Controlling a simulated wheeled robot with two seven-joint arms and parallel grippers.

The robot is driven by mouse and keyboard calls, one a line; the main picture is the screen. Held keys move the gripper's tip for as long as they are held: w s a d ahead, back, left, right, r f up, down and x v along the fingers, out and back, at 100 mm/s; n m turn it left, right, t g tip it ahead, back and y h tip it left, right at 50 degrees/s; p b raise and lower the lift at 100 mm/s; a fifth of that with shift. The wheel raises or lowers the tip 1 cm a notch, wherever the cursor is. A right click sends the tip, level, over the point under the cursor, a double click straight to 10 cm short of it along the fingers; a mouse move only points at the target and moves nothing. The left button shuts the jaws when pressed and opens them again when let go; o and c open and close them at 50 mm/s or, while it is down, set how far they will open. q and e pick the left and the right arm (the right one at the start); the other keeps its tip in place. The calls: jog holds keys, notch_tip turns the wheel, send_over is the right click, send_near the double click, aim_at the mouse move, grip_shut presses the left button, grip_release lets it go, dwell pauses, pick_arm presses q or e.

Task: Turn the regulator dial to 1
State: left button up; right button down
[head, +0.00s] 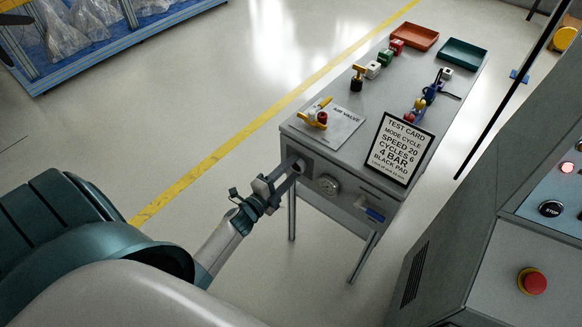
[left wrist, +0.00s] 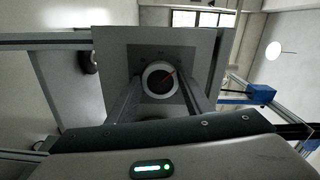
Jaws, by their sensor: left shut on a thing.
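In the head view the fingers mostly hide the dial. The scale marks are too small to read. My right gripper is in neither view.
A round gauge (head: 328,185) sits just right of the gripper on the bench front, with a blue-handled part (head: 374,214) beyond. A test card (head: 402,148) reading "4 BAR" and a yellow-handled air valve (head: 316,114) are on the bench (head: 345,90). A grey machine (head: 450,265) stands at right.

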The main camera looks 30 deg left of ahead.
pick_arm(q)
jog(key=n+p, duration=0.1)
jog(key=n, duration=0.4)
jog(key=shift+n, duration=0.3)
jog(key=shift+f+n+p, duration=0.1)
jog(key=shift+n+p, duration=0.25)
jog(key=shift+n, duration=1.35)
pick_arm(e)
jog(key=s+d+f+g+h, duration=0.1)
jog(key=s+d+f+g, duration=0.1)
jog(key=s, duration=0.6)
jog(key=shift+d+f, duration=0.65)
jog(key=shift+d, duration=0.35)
pick_arm(q)
jog(key=shift+f, duration=0.1)
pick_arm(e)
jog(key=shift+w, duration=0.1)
pick_arm(q)
jog(key=o, duration=1)
jog(key=shift+o, duration=0.2)
jog(key=shift+s, duration=0.15)
